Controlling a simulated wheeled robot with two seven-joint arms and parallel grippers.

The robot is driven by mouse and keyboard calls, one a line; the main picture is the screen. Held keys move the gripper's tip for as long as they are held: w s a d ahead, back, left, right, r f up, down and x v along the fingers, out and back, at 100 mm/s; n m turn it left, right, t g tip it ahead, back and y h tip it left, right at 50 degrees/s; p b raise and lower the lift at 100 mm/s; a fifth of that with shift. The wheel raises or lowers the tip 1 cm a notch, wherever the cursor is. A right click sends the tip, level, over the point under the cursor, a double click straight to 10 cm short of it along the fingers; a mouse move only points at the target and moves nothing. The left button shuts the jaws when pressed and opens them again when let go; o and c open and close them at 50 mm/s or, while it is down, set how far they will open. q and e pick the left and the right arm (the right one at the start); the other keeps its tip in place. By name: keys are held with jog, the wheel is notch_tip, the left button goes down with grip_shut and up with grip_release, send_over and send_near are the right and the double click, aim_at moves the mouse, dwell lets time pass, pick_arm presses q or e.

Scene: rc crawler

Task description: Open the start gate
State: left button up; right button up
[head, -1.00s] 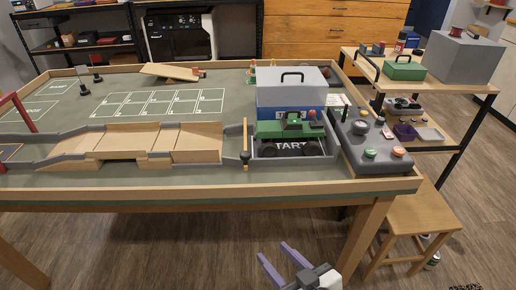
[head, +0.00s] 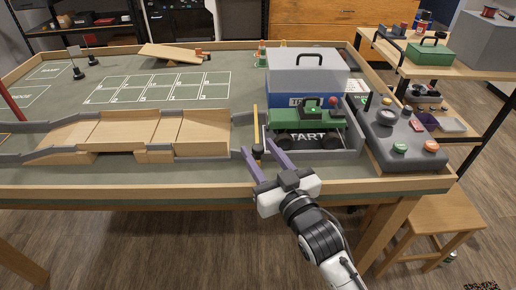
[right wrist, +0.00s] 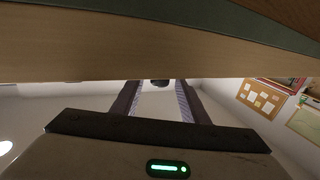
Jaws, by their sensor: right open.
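The start gate is a thin yellow bar (head: 255,122) with a dark pivot near its front end, at the left end of the grey start bay (head: 352,140). I cannot tell from this angle whether the bar is raised or lies across the lane. The green crawler (head: 305,119) stands in the bay, right of the bar. My right gripper (head: 257,146) is open and empty, its purple fingers on either side of the bar's front end in the head view; contact cannot be told. Its fingers also show in the right wrist view (right wrist: 157,98). My left gripper is not in view.
The wooden table rim (head: 130,193) runs in front of the bay, and close across the right wrist view (right wrist: 150,55). A wooden ramp bridge (head: 130,131) lies left of the gate. A grey button console (head: 402,135) and a grey-blue box (head: 307,72) stand right and behind.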

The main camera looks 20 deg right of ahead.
jog(key=shift+w+a, duration=0.1)
jog(key=shift+w, duration=0.7)
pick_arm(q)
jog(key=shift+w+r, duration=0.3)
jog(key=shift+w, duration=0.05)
pick_arm(e)
jog(key=shift+w, duration=0.1)
